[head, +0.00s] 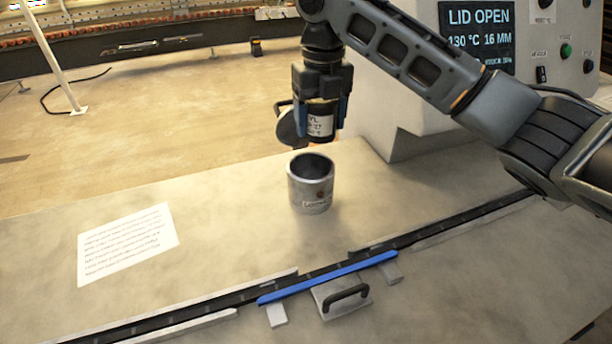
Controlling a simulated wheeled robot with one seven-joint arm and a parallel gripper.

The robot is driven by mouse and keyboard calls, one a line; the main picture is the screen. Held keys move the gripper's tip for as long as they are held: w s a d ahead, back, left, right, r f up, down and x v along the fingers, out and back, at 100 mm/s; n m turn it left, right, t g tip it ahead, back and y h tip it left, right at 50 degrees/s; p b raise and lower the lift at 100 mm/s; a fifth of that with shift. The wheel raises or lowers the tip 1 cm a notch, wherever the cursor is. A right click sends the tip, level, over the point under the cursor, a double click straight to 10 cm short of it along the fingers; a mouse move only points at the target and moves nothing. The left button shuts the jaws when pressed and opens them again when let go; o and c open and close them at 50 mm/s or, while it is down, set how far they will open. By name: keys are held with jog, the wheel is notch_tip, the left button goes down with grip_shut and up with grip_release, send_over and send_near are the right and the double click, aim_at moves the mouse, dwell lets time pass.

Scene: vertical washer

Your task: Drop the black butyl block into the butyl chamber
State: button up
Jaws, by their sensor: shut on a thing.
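My gripper (322,110) points down and is shut on the black butyl block (318,138), a dark piece with a white printed label. The block hangs upright in the air between the blue-sided fingers. The butyl chamber (311,192) is a grey metal cup with an open top, standing on the bench. In the picture the block is just above the chamber's mouth, with a small gap between them. A round grey lid (289,127) stands raised behind the block, partly hidden by it.
The control panel (480,30) at the back right reads "LID OPEN". A white printed sheet (127,243) lies at the left. A dark rail with a blue strip (328,278) and a handled plate (342,298) runs across the front.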

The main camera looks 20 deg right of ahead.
aim_at(320, 142)
jog(key=shift+f, duration=2.7)
jog(key=o, duration=1.5)
jog(key=shift+c, duration=0.2)
jog(key=shift+r, duration=0.1)
notch_tip(320, 142, up, 8)
jog(key=shift+f+b, duration=0.2)
jog(key=shift+b, duration=0.65)
jog(key=shift+s, duration=0.1)
